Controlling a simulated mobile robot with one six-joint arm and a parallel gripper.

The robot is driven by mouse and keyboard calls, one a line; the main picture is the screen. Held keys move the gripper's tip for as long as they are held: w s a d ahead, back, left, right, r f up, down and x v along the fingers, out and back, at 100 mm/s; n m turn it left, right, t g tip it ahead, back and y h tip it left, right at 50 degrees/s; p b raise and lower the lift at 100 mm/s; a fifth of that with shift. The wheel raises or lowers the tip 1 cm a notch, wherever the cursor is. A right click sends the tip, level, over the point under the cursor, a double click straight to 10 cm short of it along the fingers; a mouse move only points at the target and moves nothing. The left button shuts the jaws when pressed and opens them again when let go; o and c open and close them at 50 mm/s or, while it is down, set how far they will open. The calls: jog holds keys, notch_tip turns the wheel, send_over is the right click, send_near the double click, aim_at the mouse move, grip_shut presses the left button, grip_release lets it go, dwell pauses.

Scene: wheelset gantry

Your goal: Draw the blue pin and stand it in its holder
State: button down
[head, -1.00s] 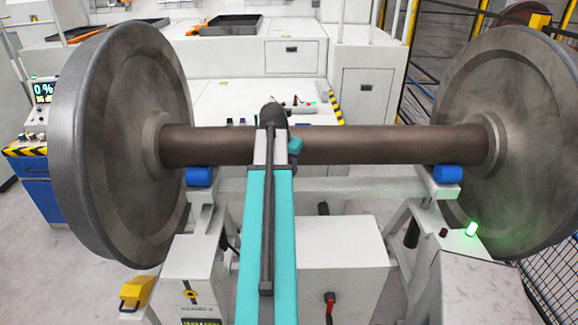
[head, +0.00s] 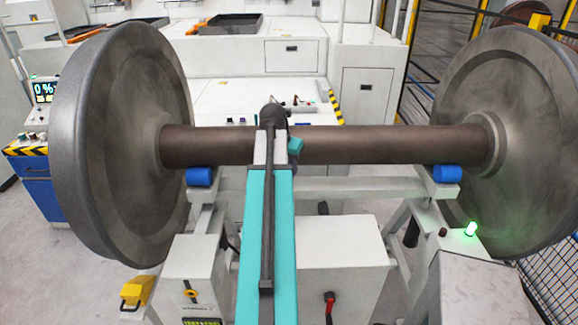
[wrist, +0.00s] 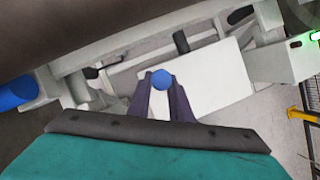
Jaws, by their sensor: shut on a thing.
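In the wrist view my gripper (wrist: 162,90) has its two dark purple fingers closed on the blue pin (wrist: 162,78). Only the pin's round blue end shows between the fingertips; the rest of it is hidden. In the head view my teal arm reaches forward to the wheelset axle (head: 370,145), and the gripper and pin are hidden behind my arm and the axle. I cannot make out the pin's holder for certain in either view.
The axle joins two large wheels (head: 125,150) (head: 505,140) and lies over blue rollers (head: 199,177) (head: 447,174) on a white stand. A white cabinet (head: 340,260) stands below. Behind is a white bench with small items (head: 300,104). A green lamp (head: 471,229) glows at right.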

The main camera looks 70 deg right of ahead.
notch_tip(320, 180, down, 10)
jog(key=b, duration=0.3)
dwell(6.1)
jog(key=c, duration=1.5)
grip_release()
jog(key=shift+c, duration=0.2)
